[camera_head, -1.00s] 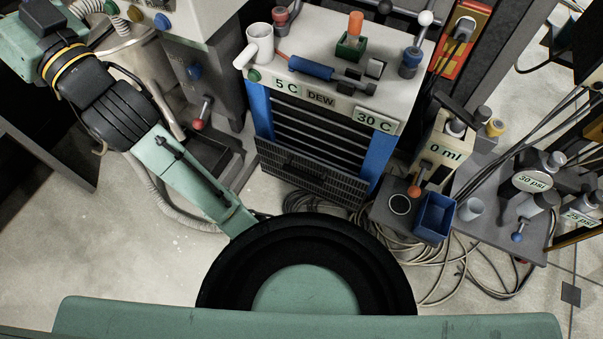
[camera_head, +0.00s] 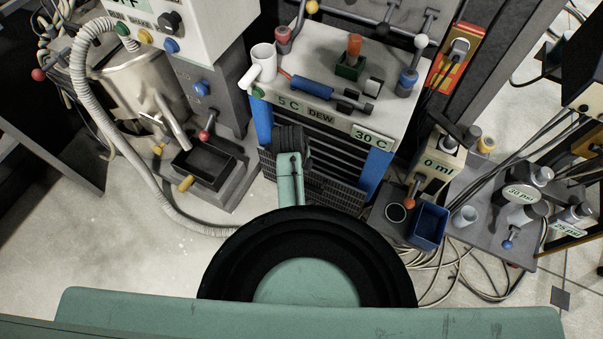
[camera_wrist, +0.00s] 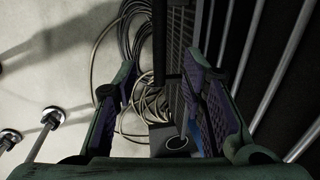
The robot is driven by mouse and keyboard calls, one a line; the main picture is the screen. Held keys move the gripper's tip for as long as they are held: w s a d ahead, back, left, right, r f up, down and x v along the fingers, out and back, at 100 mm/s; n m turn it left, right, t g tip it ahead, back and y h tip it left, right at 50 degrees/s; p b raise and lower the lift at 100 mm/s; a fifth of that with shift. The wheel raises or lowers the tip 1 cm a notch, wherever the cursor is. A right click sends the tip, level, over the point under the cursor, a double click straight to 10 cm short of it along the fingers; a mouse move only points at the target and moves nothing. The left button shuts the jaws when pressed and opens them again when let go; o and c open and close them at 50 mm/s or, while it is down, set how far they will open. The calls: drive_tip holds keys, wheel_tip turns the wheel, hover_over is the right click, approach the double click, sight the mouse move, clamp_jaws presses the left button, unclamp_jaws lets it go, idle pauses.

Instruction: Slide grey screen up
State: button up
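The grey screen (camera_head: 335,196) is a dark mesh panel low on the front of the DEW oven (camera_head: 375,175), below its dark slats. My arm covers its left part in the head view. In the wrist view the screen (camera_wrist: 181,50) shows nearly edge-on past the fingertips, with a dark upright bar (camera_wrist: 160,45) along its left side. My gripper (camera_wrist: 158,75) is open, its two padded fingers apart on either side of the line of the bar and screen. I cannot tell whether they touch. The gripper itself cannot be made out in the head view.
Cables (camera_head: 440,275) lie on the floor right of the screen. A blue bin (camera_head: 429,224) and a 0 ml dispenser (camera_head: 440,165) stand at the right. A black tray unit (camera_head: 205,168) and a grey hose (camera_head: 150,190) are at the left. Open floor lies front left.

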drive_tip(key=f, duration=0.3)
drive_tip(key=w+f, duration=0.1)
drive_tip(key=f, duration=0.5)
drive_tip(key=shift+w+d+f, duration=0.3)
drive_tip(key=shift+d+f, duration=0.05)
drive_tip(key=shift+f, duration=0.05)
drive_tip(key=shift+c, duration=0.4)
clamp_jaws()
